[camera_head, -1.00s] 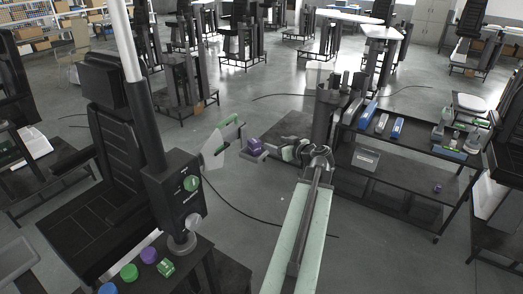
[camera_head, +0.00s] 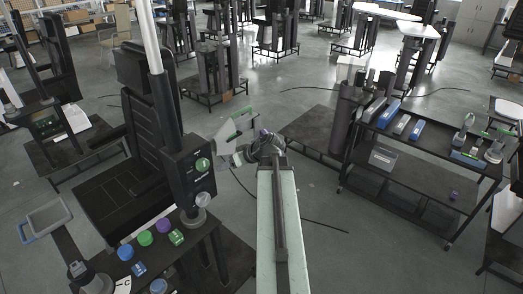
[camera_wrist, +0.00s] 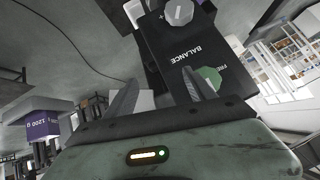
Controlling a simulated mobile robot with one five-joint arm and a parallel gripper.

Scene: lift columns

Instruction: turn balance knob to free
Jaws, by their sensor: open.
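The black control box (camera_head: 189,178) is on a dark column unit left of my arm. It bears a green round part (camera_head: 202,165) and a grey knob (camera_head: 201,198). In the wrist view the box's panel (camera_wrist: 180,62) reads BALANCE, with the grey knob (camera_wrist: 180,12) at the top. The green part (camera_wrist: 209,77), beside the word FREE, is partly hidden behind my right finger. My gripper (camera_wrist: 162,92) is open, its fingers pointing at the panel. I cannot tell if a finger touches it. In the head view my gripper (camera_head: 232,137) is right of the box.
A purple block marked 1200 g (camera_wrist: 40,127) shows at the left of the wrist view. Below the box, a dark stand (camera_head: 190,246) carries coloured round pieces. A cart (camera_head: 420,140) with trays and tools stands at right.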

